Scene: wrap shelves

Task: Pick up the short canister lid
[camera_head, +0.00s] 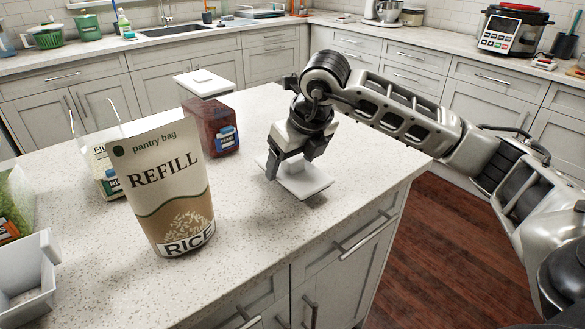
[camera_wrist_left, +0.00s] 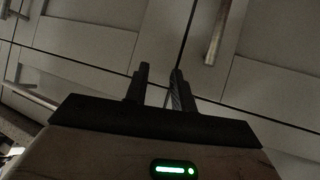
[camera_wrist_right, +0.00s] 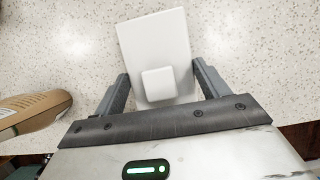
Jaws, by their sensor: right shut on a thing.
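The short canister lid (camera_head: 302,184) is a flat white square plate on the island counter, near its right edge. In the right wrist view the lid (camera_wrist_right: 150,42) shows a raised square knob (camera_wrist_right: 158,84). My right gripper (camera_head: 290,166) comes down over it, one finger on each side in the right wrist view (camera_wrist_right: 160,88), and is shut on it. The lid looks at or very near counter height; I cannot tell if it touches. My left gripper (camera_wrist_left: 158,80) is outside the head view, its fingers apart with nothing between, in front of cabinet fronts.
A rice refill bag (camera_head: 165,190) stands left of the lid. An open white container (camera_head: 50,246) is at far left.

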